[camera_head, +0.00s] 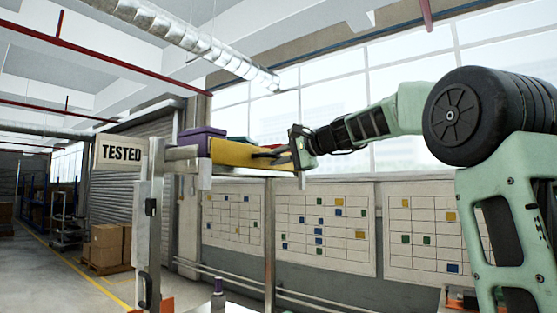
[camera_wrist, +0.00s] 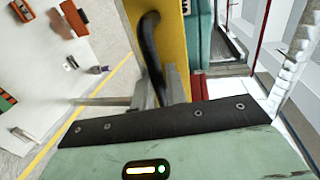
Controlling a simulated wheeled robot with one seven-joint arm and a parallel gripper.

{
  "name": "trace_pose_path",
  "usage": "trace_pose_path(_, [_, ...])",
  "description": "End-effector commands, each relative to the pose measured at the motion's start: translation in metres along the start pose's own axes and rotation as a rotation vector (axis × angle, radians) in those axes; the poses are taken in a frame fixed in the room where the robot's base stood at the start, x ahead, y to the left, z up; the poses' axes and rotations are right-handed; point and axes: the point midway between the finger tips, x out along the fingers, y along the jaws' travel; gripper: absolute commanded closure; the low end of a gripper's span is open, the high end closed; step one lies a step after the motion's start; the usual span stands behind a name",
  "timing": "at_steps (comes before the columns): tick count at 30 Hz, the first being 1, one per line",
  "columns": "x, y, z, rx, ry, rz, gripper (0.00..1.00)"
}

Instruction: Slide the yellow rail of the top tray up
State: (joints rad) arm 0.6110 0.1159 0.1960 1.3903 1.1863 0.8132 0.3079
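The yellow rail (camera_head: 232,154) is a long, level bar at the top of the stand in the head view. It fills the upper middle of the wrist view (camera_wrist: 172,30). A black curved handle (camera_wrist: 150,45) is fixed along its face, and it shows dark against the rail's right part in the head view (camera_head: 262,154). My gripper (camera_wrist: 165,90) is at the handle's near end, its grey fingers close together on either side of the bar. In the head view my gripper (camera_head: 285,152) reaches the rail from the right. The exact finger contact is partly hidden.
A purple box (camera_head: 203,138) and a teal one (camera_wrist: 199,35) sit behind the rail. Chart boards (camera_head: 325,225) line the wall behind. Cartons (camera_head: 106,245) stand far left.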

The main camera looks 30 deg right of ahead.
Motion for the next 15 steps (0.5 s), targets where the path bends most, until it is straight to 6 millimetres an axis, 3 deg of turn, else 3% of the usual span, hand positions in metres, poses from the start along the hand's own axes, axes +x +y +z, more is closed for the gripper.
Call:
trace_pose_path(1, [-0.003,-0.006,0.0,-0.005,0.005,-0.011,0.74])
trace_pose_path(11, [-0.003,-0.003,0.0,-0.004,0.004,-0.006,0.71])
trace_pose_path(15, [-0.015,-0.001,0.0,-0.004,0.005,-0.006,0.71])
